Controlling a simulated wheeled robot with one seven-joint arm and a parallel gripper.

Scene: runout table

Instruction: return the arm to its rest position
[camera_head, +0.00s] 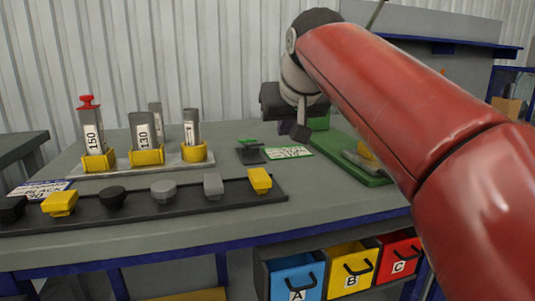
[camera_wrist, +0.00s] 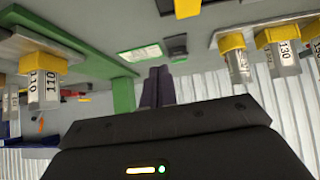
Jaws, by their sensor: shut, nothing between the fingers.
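My red arm (camera_head: 400,95) reaches in from the right of the head view and bends down at a dark elbow-like joint. My gripper (camera_head: 297,131) hangs over the back middle of the table, with its dark fingers pointing down. In the wrist view the two fingers of my gripper (camera_wrist: 158,86) lie side by side, shut, with nothing held between them. The gripper is apart from the racks on either side. Whether the fingertips touch anything below is hard to tell.
A grey rack (camera_head: 140,168) with labelled grey blocks in yellow holders stands at the back left. A dark strip (camera_head: 140,206) with several knobs runs along the front. A green frame (camera_head: 345,157) lies right of the gripper. Blue (camera_head: 293,278), yellow (camera_head: 350,268) and red (camera_head: 398,258) bins sit below.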

